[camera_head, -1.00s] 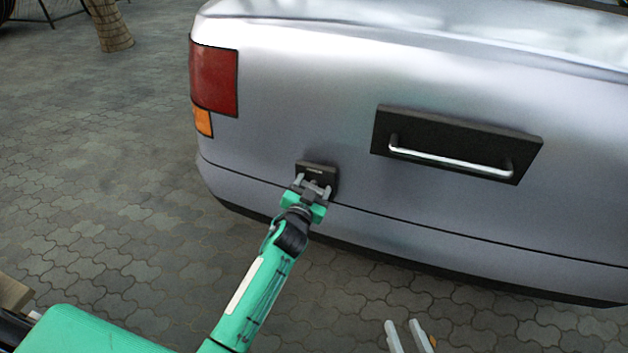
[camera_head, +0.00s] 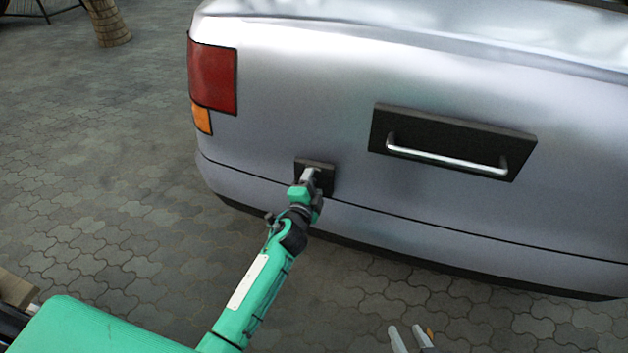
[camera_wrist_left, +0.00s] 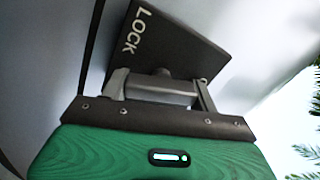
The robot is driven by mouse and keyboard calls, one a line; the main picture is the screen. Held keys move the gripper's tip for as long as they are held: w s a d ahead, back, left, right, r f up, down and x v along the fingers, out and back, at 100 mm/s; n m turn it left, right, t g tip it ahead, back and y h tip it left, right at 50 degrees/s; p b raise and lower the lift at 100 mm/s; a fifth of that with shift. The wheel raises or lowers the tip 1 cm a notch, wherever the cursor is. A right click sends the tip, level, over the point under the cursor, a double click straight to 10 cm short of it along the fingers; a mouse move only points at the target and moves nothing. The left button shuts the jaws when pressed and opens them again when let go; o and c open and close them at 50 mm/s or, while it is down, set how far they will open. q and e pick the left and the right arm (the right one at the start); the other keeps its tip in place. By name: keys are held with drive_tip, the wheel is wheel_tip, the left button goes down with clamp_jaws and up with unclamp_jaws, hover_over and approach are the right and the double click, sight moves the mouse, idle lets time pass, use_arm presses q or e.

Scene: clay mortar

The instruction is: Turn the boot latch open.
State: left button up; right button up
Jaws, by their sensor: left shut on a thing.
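The boot latch sits on a small dark plate (camera_head: 327,180) low on the silver car's rear, left of the long handle. In the left wrist view the plate (camera_wrist_left: 178,45) carries the word "LOCK" and looks tilted. A short grey latch bar (camera_wrist_left: 160,90) with a dark hub behind it lies between my fingers. My left gripper (camera_head: 310,177) is shut on this bar, turned nearly edge-on to the head camera and hiding most of the latch. It also shows in the left wrist view (camera_wrist_left: 162,92). My right gripper (camera_head: 412,335) shows only its fingertips at the bottom edge, apart and empty.
A dark panel with a silver bar handle (camera_head: 445,155) is on the boot (camera_head: 300,80) to the right. A red tail light (camera_head: 213,78) is at the left corner. The paved ground (camera_head: 110,170) left of the car is clear.

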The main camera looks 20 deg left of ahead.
use_arm(q)
drive_tip(key=shift+f+m, duration=0.15)
drive_tip(key=shift+m, duration=1.55)
drive_tip(key=o, duration=1)
drive_tip(key=s, duration=1.4)
drive_tip(key=shift+a, duration=0.2)
use_arm(e)
drive_tip(key=shift+s+d+f+g, duration=0.2)
drive_tip(key=shift+d+f+g, duration=0.05)
drive_tip(key=shift+d+g, duration=0.15)
drive_tip(key=shift+r, duration=0.1)
